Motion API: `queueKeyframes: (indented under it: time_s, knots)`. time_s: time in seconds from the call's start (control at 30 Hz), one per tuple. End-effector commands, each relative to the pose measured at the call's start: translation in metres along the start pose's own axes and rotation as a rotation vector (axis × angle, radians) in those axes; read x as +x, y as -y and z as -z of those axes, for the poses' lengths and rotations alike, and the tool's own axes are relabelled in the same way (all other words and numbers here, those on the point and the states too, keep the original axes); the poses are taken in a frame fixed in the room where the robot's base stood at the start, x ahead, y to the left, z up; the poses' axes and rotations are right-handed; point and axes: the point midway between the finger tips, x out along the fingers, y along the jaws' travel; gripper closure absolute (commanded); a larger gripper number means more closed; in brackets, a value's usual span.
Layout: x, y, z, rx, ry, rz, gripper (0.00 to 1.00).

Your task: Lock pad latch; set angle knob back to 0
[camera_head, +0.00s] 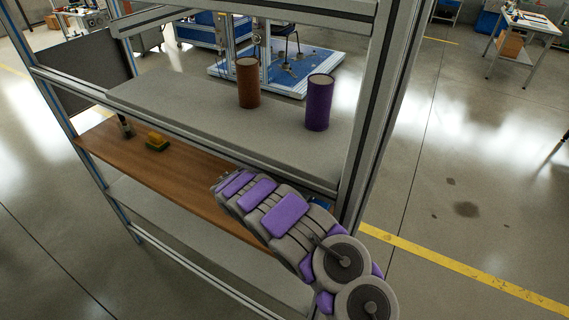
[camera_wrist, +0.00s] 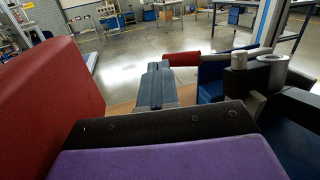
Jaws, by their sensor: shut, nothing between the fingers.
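My gripper (camera_wrist: 155,86) shows in the wrist view as two blue-grey fingers side by side, shut with nothing between them. A large red padded block (camera_wrist: 45,92) stands close on the left. Right of the fingers is a smaller red bar (camera_wrist: 183,58), apart from their tips, beside a blue part (camera_wrist: 212,76). Two grey round parts (camera_wrist: 239,61) (camera_wrist: 271,72) stand at the right, close to the camera. I cannot tell which part is the pad latch or the angle knob. In the head view my arm covers the right of the wooden shelf, hiding the fingers.
A metal post (camera_head: 385,110) stands at the right.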

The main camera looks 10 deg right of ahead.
Motion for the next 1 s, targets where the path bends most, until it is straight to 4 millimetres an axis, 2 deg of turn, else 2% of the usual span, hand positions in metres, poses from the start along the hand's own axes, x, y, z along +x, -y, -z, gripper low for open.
queueKeyframes:
  time_s: [0.13,0.77,0.87,1.0]
  knots:
    - [0.008,0.003,0.001,0.001,-0.003,0.003,1.0]
    - [0.006,0.0,0.001,-0.002,0.0,0.002,1.0]
    - [0.004,-0.001,0.001,-0.003,0.001,0.002,1.0]
    - [-0.011,-0.003,0.001,-0.004,0.002,-0.003,1.0]
